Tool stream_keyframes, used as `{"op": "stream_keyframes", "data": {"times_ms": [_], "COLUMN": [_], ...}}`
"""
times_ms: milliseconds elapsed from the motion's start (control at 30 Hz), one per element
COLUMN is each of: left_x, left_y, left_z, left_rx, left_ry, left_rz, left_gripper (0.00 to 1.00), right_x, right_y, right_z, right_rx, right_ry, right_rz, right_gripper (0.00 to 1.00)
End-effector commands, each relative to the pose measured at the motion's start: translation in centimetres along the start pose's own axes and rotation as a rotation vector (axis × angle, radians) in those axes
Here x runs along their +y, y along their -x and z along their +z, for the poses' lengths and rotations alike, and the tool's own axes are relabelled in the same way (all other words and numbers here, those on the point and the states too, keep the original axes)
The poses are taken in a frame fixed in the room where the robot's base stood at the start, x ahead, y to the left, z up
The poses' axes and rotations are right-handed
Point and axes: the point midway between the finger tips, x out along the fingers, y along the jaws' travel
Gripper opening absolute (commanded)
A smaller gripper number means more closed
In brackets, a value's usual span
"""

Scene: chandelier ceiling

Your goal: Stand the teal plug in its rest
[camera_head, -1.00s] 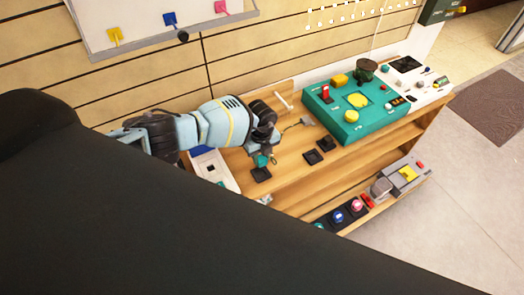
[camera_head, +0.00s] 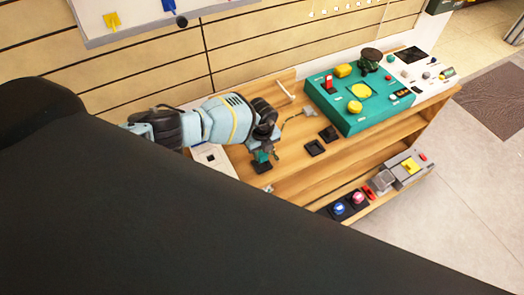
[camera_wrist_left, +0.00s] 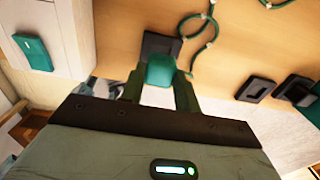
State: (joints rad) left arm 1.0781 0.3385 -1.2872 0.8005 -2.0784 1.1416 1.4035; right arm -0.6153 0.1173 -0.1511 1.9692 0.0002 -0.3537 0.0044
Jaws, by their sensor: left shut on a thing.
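My left gripper (camera_head: 263,148) reaches in from the left over the wooden bench and is shut on the teal plug (camera_head: 261,156). The plug hangs just below the fingertips, directly above a small square black rest (camera_head: 262,168); I cannot tell whether they touch. In the left wrist view the plug (camera_wrist_left: 160,71) sits between the two fingers and overlaps the near part of the black rest (camera_wrist_left: 158,44). The plug's lower end is hidden. My right gripper is not in view.
Two more black rests (camera_head: 314,147) lie to the right. A green cord (camera_wrist_left: 207,32) lies near the plug. A teal control box (camera_head: 360,100) stands at the back right. A white panel (camera_head: 214,158) lies to the left. A lower shelf holds several coloured parts.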

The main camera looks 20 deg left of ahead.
Motion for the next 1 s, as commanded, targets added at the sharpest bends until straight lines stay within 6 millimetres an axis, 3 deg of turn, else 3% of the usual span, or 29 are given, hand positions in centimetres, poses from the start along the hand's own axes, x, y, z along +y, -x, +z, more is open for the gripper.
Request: {"op": "stream_keyframes", "data": {"times_ms": [500,1000], "left_x": [0.1,0.1], "left_y": [-1.4,-1.4], "left_z": [0.0,0.0], "left_rx": [0.0,0.0], "left_ry": [0.0,0.0], "left_rz": [0.001,0.0], "left_gripper": [0.0,0.0], "right_x": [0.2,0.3], "right_y": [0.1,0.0], "right_z": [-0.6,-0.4], "right_rx": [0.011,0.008], "right_ry": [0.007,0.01], "right_rz": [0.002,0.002], "right_gripper": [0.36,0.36]}}
